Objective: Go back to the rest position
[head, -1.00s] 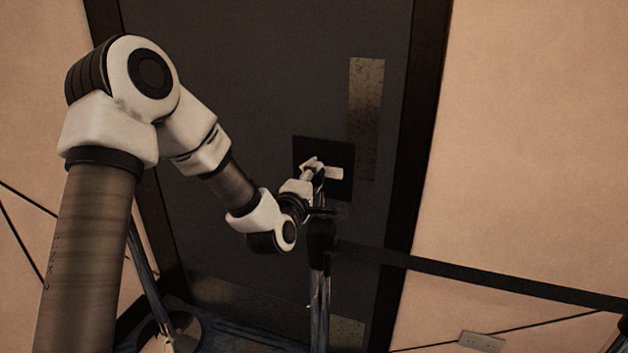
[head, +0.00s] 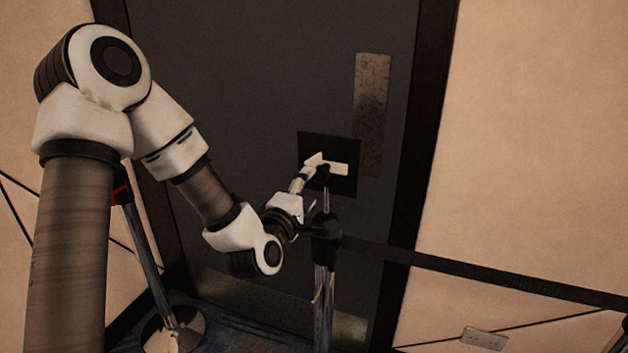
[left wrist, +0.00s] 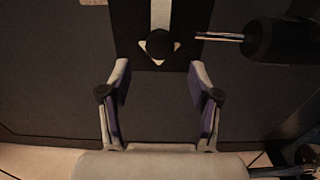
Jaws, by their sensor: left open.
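My left gripper (head: 304,192) is in front of a dark door, just below and left of a pale handle (head: 336,169) on a black plate (head: 345,185). In the left wrist view the gripper (left wrist: 160,78) has its two purple-lined fingers spread wide, with nothing between them. A dark round knob with pale corners (left wrist: 159,45) lies beyond the fingertips there, apart from them. In the head view the post's head hides part of the gripper. My right gripper is in no view.
A chrome barrier post with a black head (head: 325,235) stands close to my left gripper. Its black belt (head: 480,280) runs right. Another post (head: 148,265) stands on a round base at the left. The dark door (head: 270,60) fills the middle, between pale walls.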

